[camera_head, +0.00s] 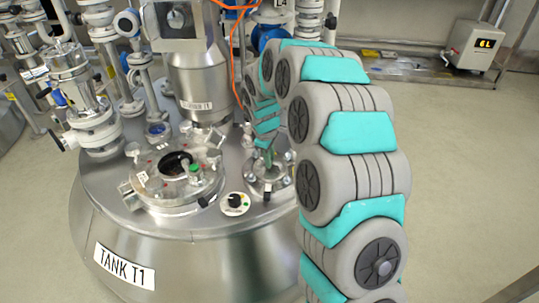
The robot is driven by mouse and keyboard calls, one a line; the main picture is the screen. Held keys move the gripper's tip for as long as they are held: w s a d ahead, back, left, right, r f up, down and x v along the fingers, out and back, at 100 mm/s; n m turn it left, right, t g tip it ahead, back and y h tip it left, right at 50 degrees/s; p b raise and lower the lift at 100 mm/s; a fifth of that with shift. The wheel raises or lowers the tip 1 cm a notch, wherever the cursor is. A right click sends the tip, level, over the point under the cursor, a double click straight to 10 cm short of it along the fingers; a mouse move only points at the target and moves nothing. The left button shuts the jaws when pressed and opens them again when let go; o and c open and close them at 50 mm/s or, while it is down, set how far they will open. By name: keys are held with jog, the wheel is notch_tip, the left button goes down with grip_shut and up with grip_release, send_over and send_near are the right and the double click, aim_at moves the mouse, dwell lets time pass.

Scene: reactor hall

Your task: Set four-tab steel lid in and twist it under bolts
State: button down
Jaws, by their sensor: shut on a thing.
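My gripper (267,158) points down at a small round flanged port (268,189) on the right of the tank top. It is shut on what looks like the steel lid (267,174), which is small and partly covered by the gripper. The lid is at or just above the port's opening. I cannot tell whether it sits flat or how its tabs stand to the bolts. Several bolts ring the port, and my arm hides its right side.
A larger round hatch (178,168) with clamps lies left of the port. A tall steel column (197,85) and an orange cable (233,50) stand close behind.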

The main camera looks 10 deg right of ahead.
jog(key=shift+r+n+p, duration=0.15)
jog(key=shift+n+p, duration=0.55)
jog(key=shift+p, duration=0.05)
jog(key=c, duration=0.8)
grip_release()
jog(key=shift+o, duration=0.2)
jog(key=shift+r+p, duration=0.75)
jog(key=shift+r, duration=2.2)
jog(key=s+r+m+g, duration=0.1)
jog(key=s+r+m, duration=0.3)
jog(key=s, duration=1.7)
jog(key=s+r+m+g+y, duration=0.1)
jog(key=s+r+m, duration=0.3)
jog(key=s, duration=1.7)
jog(key=m+g, duration=0.1)
jog(key=m, duration=0.2)
jog(key=shift+s+d+r+m+g, duration=0.2)
jog(key=shift+s+m+g, duration=0.1)
jog(key=shift+s+m, duration=0.1)
